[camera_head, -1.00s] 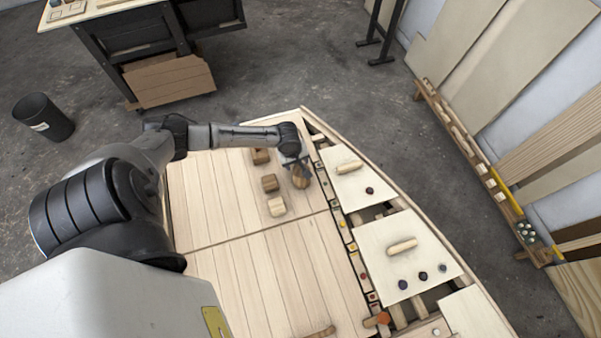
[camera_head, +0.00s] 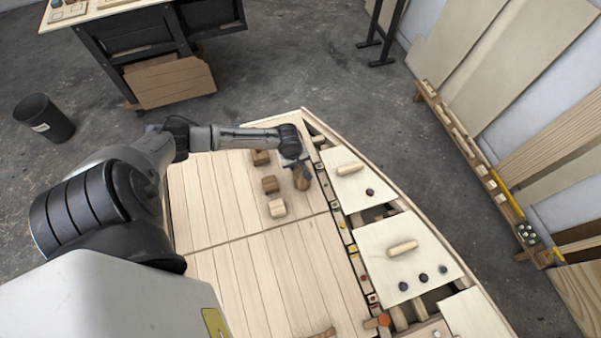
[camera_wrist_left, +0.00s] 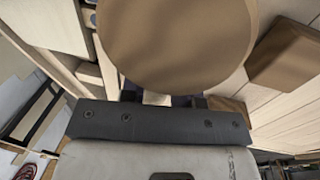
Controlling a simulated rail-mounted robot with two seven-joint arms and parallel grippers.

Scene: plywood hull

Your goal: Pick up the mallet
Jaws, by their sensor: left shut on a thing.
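The mallet (camera_head: 302,180) is a brown wooden piece with a round end, at the far right part of the plank deck. In the left wrist view its round brown face (camera_wrist_left: 175,40) fills the upper middle, close to the camera. My left gripper (camera_head: 297,164) points down at it and is shut on it. The fingers are mostly hidden behind the round face in the wrist view. I cannot tell whether the mallet touches the deck. My right gripper is not in view.
Wooden blocks (camera_head: 270,184) stand on the deck just left of the mallet; one brown block (camera_wrist_left: 288,55) is close in the wrist view. Pale panels with handles (camera_head: 402,247) lie to the right, with open gaps between them. The deck's near left planks are clear.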

